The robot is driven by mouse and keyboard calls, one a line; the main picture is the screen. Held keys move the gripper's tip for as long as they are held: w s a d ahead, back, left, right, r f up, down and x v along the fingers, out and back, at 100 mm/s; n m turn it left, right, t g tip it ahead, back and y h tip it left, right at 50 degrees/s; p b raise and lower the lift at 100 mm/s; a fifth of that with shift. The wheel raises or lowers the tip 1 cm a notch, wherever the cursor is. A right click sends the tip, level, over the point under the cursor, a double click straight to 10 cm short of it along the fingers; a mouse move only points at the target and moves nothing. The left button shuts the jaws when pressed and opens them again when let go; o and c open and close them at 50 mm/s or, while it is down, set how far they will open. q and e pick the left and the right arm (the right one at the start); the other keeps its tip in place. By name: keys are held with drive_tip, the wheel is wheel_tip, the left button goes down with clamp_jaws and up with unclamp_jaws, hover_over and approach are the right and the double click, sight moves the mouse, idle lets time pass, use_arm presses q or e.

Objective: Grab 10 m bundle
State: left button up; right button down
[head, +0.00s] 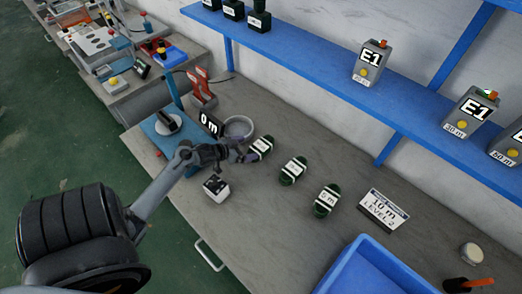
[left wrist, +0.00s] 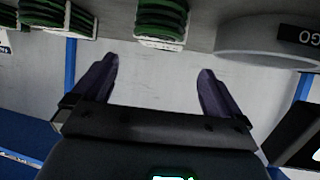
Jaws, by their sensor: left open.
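Three green cable bundles with white labels lie in a row on the grey bench: one at the back left (head: 265,143), a middle one (head: 293,170) and a front one (head: 327,201). A white card (head: 384,209) reading "10 m LEVEL 2" lies to their right. My left gripper (head: 250,153) is open and empty, close beside the back-left bundle, partly overlapping it. In the left wrist view the open fingers (left wrist: 155,85) have nothing between them, and a bundle (left wrist: 160,22) shows beyond them at the top. My right gripper is out of view.
A white-topped block (head: 216,188) sits below my arm. A blue bin (head: 365,268) is at the front right; a blue shelf (head: 310,75) runs above the bench.

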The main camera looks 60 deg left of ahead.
sight(261, 145)
use_arm(q)
drive_tip(key=shift+x, duration=1.15)
drive_tip(key=shift+b+x, duration=0.85)
drive_tip(key=shift+x, duration=1.9)
drive_tip(key=shift+f, duration=0.1)
drive_tip(key=shift+s, duration=0.1)
drive_tip(key=c, duration=1.1)
drive_tip(key=shift+c, duration=0.6)
